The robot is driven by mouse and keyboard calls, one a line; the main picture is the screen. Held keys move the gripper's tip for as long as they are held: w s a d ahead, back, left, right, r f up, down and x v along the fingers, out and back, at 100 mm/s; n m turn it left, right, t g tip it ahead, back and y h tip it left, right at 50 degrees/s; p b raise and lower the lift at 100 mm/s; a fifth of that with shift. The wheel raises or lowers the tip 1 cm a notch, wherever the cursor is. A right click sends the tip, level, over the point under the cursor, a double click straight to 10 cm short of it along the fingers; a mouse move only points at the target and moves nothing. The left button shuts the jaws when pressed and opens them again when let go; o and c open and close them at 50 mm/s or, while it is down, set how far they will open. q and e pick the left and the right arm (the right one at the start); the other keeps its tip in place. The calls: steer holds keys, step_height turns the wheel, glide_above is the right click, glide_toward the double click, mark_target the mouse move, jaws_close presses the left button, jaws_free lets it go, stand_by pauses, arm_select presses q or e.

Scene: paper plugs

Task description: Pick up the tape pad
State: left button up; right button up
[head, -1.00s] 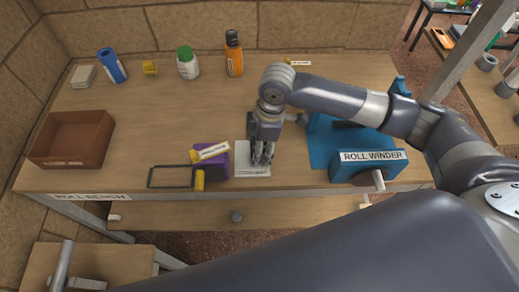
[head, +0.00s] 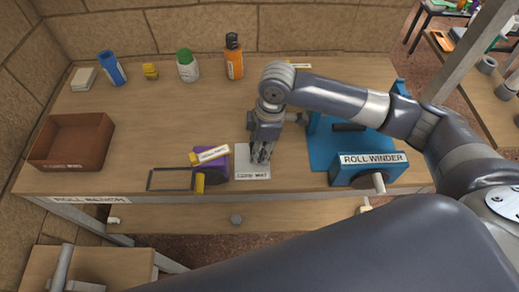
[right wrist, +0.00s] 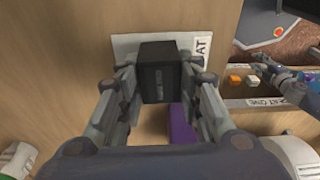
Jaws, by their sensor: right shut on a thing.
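My right gripper (head: 261,158) stands above the labelled white mat (head: 253,172), fingers pointing down. In the right wrist view its fingers (right wrist: 160,92) are shut on a black block (right wrist: 158,68) with faint lettering I cannot read. I cannot tell whether this block is the tape pad. The white mat (right wrist: 125,50) shows behind it. In the head view the fingers mostly hide the block. A grey jointed, fingered shape at the right of the wrist view may be my left gripper (right wrist: 266,66); its fingers are too small to judge.
A purple block (head: 212,163) with a pale label and a dark wire frame (head: 172,181) are left of the mat. The blue roll winder (head: 350,178) is close on the right. A brown tray (head: 75,140) is far left. Bottles line the back; the middle is clear.

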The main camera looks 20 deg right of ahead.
steer(key=shift+s+r, duration=0.2)
steer(key=shift+r, duration=1)
steer(key=s+r+b, duration=0.1)
steer(key=s, duration=1.4)
steer(key=shift+s+d+r+b, duration=0.25)
steer(key=shift+s+d+b, duration=0.05)
steer(key=shift+d+b, duration=0.1)
